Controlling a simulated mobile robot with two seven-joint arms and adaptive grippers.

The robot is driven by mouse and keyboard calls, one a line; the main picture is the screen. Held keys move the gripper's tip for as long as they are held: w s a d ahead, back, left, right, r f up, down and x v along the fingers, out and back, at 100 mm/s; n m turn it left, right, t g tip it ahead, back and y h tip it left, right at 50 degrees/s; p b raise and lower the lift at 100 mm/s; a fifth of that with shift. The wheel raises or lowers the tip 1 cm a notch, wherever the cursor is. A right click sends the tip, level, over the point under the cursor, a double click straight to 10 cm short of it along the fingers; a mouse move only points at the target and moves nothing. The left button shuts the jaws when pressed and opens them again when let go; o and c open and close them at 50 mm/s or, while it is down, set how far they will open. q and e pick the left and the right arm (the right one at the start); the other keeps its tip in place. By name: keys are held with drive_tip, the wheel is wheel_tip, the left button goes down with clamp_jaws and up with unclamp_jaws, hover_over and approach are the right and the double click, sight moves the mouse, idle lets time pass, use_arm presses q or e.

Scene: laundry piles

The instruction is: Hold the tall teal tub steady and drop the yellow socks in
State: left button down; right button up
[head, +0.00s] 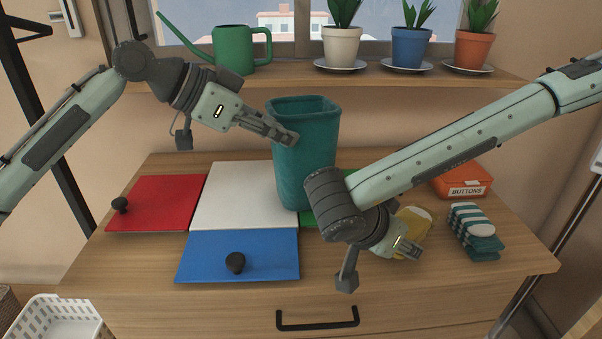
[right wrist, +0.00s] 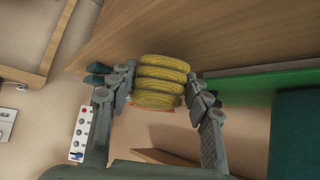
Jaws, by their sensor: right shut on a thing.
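My right gripper (head: 414,251) is right of the tub and lower. It is shut on the yellow socks (head: 413,219), a ribbed bundle between its fingers in the right wrist view (right wrist: 160,82). The tub's inside bottom is hidden.
Teal striped socks (head: 472,230) and an orange buttons box (head: 463,181) lie at the right. Red (head: 158,200), white (head: 240,192) and blue (head: 240,262) mats lie left; a green one is partly hidden. Potted plants and a green watering can (head: 233,49) line the shelf behind.

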drive_tip(key=w+r+g+y, duration=0.2)
drive_tip(key=w+r+y, duration=0.1)
drive_tip(key=w+r, duration=1.2)
drive_tip(key=w+a+r+m+t+y, duration=0.1)
drive_tip(key=w+a+r+m+y, duration=0.2)
drive_tip(key=r+m, duration=0.75)
drive_tip(key=w+a+r+m+t+y, duration=0.1)
drive_tip(key=w+a+r+m+y, duration=0.2)
drive_tip(key=r+m, duration=0.75)
drive_tip(key=s+a+f+m+t+h, duration=0.1)
drive_tip(key=s+a+f+m+t, duration=0.25)
drive_tip(key=a, duration=0.35)
wheel_tip(320, 180, down, 7)
drive_tip(key=shift+s+f, duration=0.15)
drive_tip(key=shift+s, duration=0.2)
drive_tip(key=shift+m, duration=0.25)
